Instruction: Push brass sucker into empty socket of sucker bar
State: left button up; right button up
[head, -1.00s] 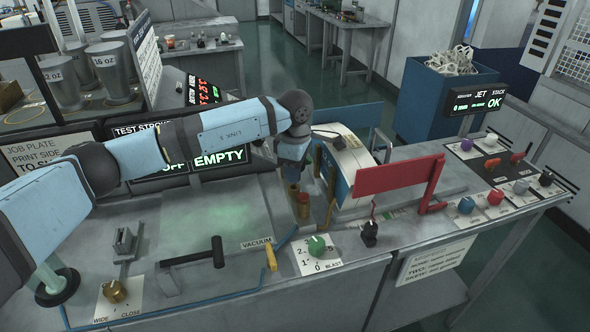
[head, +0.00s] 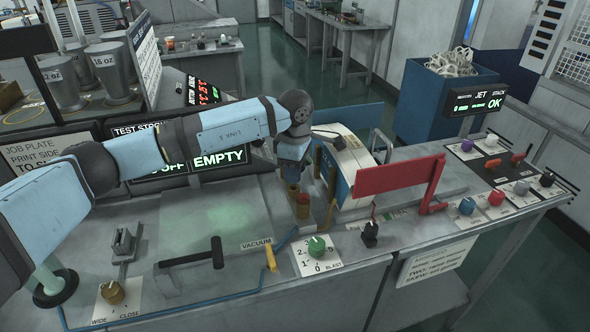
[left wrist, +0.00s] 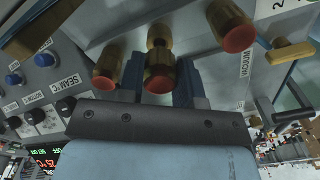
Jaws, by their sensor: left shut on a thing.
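My left gripper (head: 292,172) reaches down in the head view beside the brass suckers. In the left wrist view its two dark fingers (left wrist: 159,78) are shut on a brass sucker (left wrist: 159,62) with a red cup. Two more brass suckers with red cups sit on either side, one close by at left (left wrist: 106,67) and one farther off at upper right (left wrist: 230,28). In the head view a brass sucker (head: 303,204) shows just below the gripper. The sucker bar and its socket are mostly hidden, and I cannot tell how deep the held sucker sits. My right gripper is not in view.
A red guard (head: 400,176) stands right of the gripper. A green blast knob (head: 317,246), a black switch (head: 370,234) and a yellow vacuum lever (head: 270,257) are in front. The plate at left (head: 200,215) is clear. The stroke display (head: 219,159) reads EMPTY.

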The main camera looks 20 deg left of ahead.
pick_arm(q)
jog(key=shift+f+b, duration=0.6)
jog(key=shift+f, duration=0.25)
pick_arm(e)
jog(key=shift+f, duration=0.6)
pick_arm(q)
jog(key=o, duration=1)
jog(key=shift+f, duration=0.1)
jog(key=shift+s, duration=0.1)
notch_tip(320, 180, up, 14)
jog(key=b, duration=0.1)
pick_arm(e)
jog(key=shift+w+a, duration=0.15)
